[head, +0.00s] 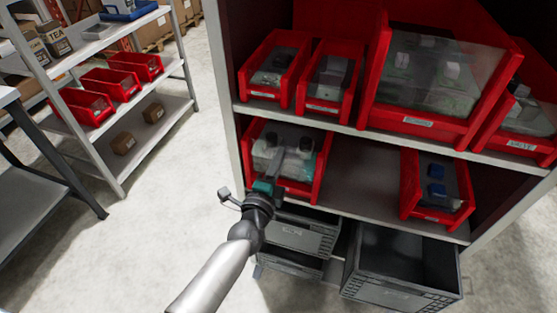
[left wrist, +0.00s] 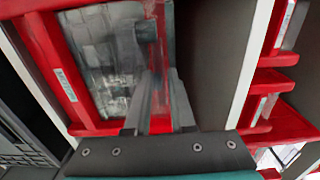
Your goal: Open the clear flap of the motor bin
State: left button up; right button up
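A red bin (head: 310,190) stands at the left of the lower cabinet shelf, with dark-topped parts inside. My left gripper (head: 292,162) reaches to the front right of this bin. In the left wrist view its fingers (left wrist: 158,85) are a little apart, with a red strip showing between them. Contact with the flap or wall is unclear. My right gripper is not in view.
Several red bins (head: 422,122) with clear covers stand on the shelf above. Another red bin (head: 430,212) stands right on the same shelf, with bare shelf (head: 362,190) between. Grey crates (head: 395,290) sit below. A side rack (head: 90,150) stands left; open floor lies between.

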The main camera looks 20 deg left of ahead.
pick_arm(q)
grip_shut()
dwell(1.0)
